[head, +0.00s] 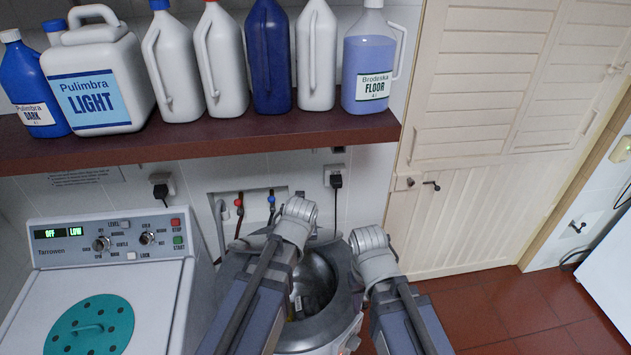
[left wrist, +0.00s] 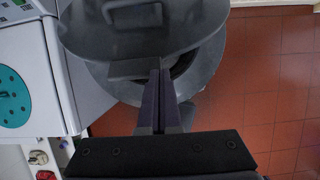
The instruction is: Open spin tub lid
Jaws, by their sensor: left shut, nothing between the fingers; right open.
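The spin tub's grey round lid (left wrist: 205,25) fills the top of the left wrist view, with a raised handle (left wrist: 132,14). A dark gap shows under its lower right edge, above the tub's rim (left wrist: 105,88). In the head view the tub (head: 345,298) shows its metal inside, partly hidden by my arms. My left gripper (left wrist: 165,75) is shut and empty, its fingertips at the lid's near edge; I cannot tell whether they touch it. In the head view my left arm hides those fingers. My right arm is over the tub's right side; its open gripper's fingers are hard to make out.
The washer (head: 170,280) with a teal lid (head: 90,325) stands left of the tub. Above is a dark red shelf (head: 200,140) with several bottles. Taps and hoses (head: 240,208) are on the wall behind. Red tile floor (head: 500,310) is free at the right.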

